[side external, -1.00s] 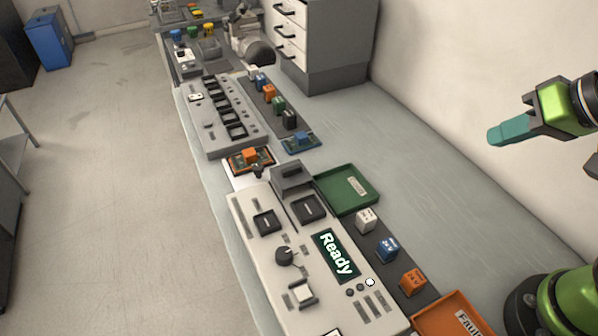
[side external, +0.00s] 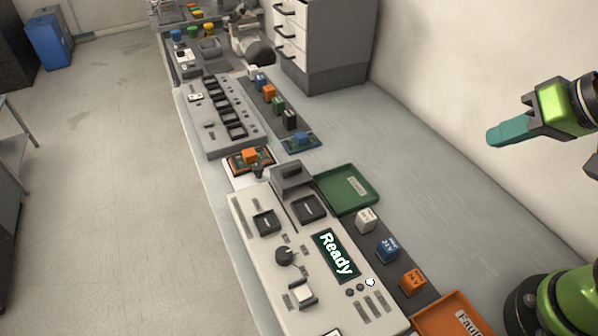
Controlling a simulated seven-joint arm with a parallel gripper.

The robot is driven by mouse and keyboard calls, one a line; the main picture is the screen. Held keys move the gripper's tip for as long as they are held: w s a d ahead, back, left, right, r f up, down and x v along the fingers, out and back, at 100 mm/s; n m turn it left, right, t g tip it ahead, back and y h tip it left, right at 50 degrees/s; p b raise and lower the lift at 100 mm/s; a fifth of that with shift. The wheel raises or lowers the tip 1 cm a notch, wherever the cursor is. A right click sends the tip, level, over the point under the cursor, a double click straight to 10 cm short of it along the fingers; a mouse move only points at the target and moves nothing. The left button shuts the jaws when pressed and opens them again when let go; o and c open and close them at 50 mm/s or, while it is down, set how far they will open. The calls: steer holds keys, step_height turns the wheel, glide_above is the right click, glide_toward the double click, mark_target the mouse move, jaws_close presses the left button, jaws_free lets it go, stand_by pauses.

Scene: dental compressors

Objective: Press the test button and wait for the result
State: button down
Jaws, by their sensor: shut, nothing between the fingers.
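The light grey test panel (side external: 262,285) lies on the bench in the lower middle of the side external view. Its dark display (side external: 336,256) reads "Ready". I cannot tell from labels which control is the test button. A small round white light (side external: 370,282) is beside the display. My gripper (side external: 492,137), with teal fingers, is shut and empty, up at the right, well apart from the panel.
A green tray (side external: 364,203) lies behind the panel. White (side external: 366,220), blue (side external: 387,248) and orange (side external: 412,283) blocks stand on a dark strip right of it. An orange tray (side external: 440,320) marked "Faul..." is at the lower right.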

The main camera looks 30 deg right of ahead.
steer(key=a+f+n+g+y, duration=0.2)
steer(key=a+f, duration=0.1)
steer(key=a, duration=0.4)
steer(key=m+t+y, duration=0.2)
steer(key=m, duration=1.5)
glide_above(308, 296)
steer(key=shift+f, duration=2.75)
steer(key=shift+f, duration=4.4)
steer(key=shift+f, duration=0.1)
